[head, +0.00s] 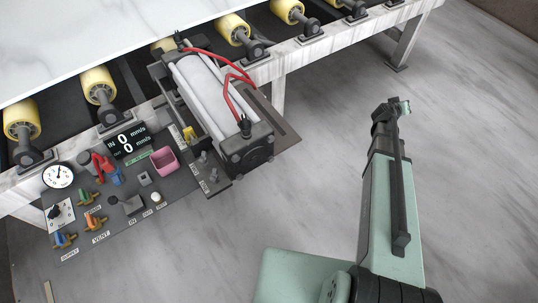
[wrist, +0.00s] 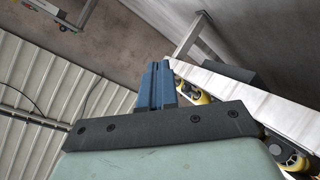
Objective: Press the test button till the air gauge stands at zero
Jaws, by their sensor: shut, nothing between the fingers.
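The round white air gauge (head: 58,175) is at the left end of the grey control panel (head: 185,186). Its dark needle shows, but its figures are too small to read. A small pale round button (head: 157,198) sits near the panel's front edge, beside small labels; I cannot tell for sure that it is the test button. My gripper (wrist: 159,68) shows in the wrist view with its blue fingers together and nothing between them. It points at wall and floor, with the panel out of that view. In the head view my arm is right of the panel, well apart from it.
Yellow rollers (head: 99,86) line the slab's edge. The floor (head: 315,175) is clear.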

